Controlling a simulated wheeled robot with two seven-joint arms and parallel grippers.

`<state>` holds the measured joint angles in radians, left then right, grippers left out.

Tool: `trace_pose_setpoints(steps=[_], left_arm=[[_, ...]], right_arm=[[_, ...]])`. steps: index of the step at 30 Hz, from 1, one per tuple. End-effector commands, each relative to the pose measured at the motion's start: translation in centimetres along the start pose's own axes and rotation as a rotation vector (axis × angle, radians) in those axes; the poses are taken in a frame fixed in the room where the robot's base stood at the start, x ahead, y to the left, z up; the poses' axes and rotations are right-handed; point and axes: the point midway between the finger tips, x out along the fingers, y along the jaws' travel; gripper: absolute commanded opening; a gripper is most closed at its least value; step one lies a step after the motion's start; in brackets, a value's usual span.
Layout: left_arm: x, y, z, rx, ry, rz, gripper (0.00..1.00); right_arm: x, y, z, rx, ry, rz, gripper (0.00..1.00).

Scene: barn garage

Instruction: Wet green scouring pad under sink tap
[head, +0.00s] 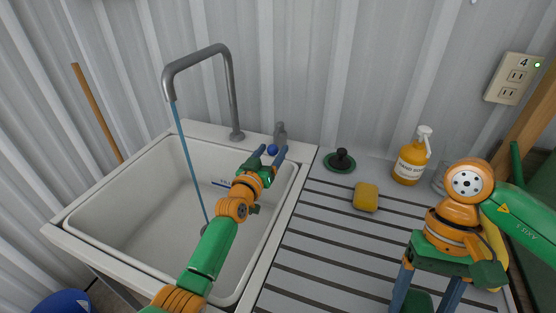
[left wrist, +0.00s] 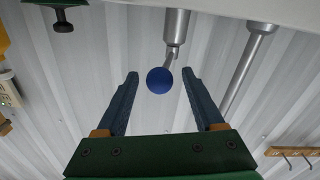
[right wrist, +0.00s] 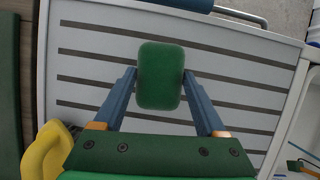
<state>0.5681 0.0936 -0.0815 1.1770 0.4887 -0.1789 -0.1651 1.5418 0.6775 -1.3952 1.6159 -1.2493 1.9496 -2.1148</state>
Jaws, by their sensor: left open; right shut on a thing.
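The grey tap (head: 205,60) arches over the white sink (head: 130,205). A blue stream of water (head: 186,150) runs from its spout into the basin. A blue knob (head: 272,150) sits on the grey fitting behind the sink. My left gripper (head: 274,158) is open at the knob; in the left wrist view the knob (left wrist: 159,80) lies between the fingertips, with gaps on both sides. My right gripper (head: 425,300) is shut on the green scouring pad (right wrist: 160,76), held above the ribbed drainboard. In the head view the pad (head: 418,302) is partly hidden by the fingers.
A yellow object (right wrist: 45,152) lies near my right gripper. A corrugated wall (head: 310,60) closes the back. The sink's raised rim separates basin and drainboard.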

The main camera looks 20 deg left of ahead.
Motion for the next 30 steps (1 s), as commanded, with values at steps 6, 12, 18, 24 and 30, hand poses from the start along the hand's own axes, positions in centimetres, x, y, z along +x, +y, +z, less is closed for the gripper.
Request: trace_pose_setpoints(steps=[6,12,18,24,30], left_arm=[[-4.5,0.0,-0.3,0.001,-0.001,-0.002,0.70],[-9.0,-0.1,0.0,0.002,-0.004,-0.003,0.70],[-10.8,0.0,-0.1,0.002,-0.001,-0.002,0.70],[-10.8,0.0,-0.1,0.002,0.000,-0.002,0.70],[-10.8,0.0,-0.1,0.002,-0.001,-0.002,0.70]], right_arm=[[-1.7,0.0,0.7,0.000,0.000,0.000,0.29],[-2.0,0.0,0.8,0.000,0.000,0.000,0.29],[-2.0,0.0,0.8,0.000,0.000,0.000,0.29],[-2.0,0.0,0.8,0.000,0.000,0.000,0.29],[-2.1,0.0,0.9,0.000,0.000,0.000,0.29]])
